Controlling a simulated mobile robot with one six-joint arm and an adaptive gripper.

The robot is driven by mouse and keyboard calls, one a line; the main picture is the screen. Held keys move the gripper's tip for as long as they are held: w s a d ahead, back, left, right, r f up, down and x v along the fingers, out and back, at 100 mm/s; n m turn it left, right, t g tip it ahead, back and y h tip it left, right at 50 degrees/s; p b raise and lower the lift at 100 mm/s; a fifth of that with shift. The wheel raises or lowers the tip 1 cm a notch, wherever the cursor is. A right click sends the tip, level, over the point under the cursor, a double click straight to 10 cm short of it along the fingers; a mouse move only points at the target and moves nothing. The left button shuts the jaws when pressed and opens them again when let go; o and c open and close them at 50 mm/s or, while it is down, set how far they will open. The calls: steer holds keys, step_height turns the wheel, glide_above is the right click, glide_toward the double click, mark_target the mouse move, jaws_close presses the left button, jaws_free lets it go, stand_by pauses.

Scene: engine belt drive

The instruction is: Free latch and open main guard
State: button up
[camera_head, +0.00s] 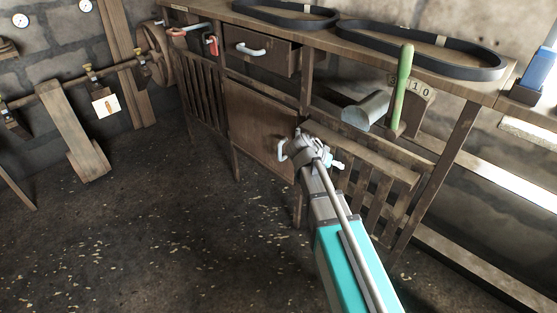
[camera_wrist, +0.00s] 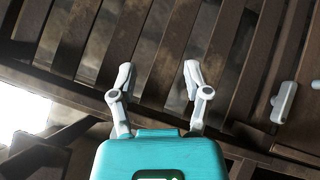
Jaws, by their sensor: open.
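A plain brown wooden door panel (camera_head: 255,118) hangs under the bench and looks shut. A pale handle (camera_head: 283,149) shows at its right side, close to my wrist. A slatted wooden panel (camera_head: 376,180) is to its right; slats (camera_wrist: 155,45) also fill the wrist view. I cannot tell which panel is the main guard, and I cannot make out a latch for certain. My gripper (camera_wrist: 158,72) is open with nothing between its fingers, facing the slats. A pale handle-like part (camera_wrist: 283,102) lies right of the fingers, apart from them.
A green-handled lever (camera_head: 401,85) and a grey scoop-like part (camera_head: 365,110) are above my gripper. Black belts (camera_head: 425,48) lie on the bench top. A drawer (camera_head: 262,50) and red-handled parts (camera_head: 190,29) are at the upper left. The floor (camera_head: 140,230) at left is clear.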

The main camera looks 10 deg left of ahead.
steer(key=w+a+f+m+t+h+b, duration=0.1)
steer(key=w+a+f+t+b, duration=0.4)
steer(key=w+a+f+b, duration=0.5)
steer(key=t+b, duration=0.5)
steer(key=b, duration=1)
glide_toward(279, 149)
steer(key=s+a+f, duration=0.1)
steer(key=s, duration=0.1)
steer(key=shift+s+a, duration=0.15)
steer(key=shift+s, duration=0.05)
steer(key=shift+w, duration=0.15)
steer(key=x, duration=1.3)
steer(key=shift+w, duration=0.3)
jaws_close()
steer(key=shift+a, duration=0.2)
steer(key=shift+d, duration=0.15)
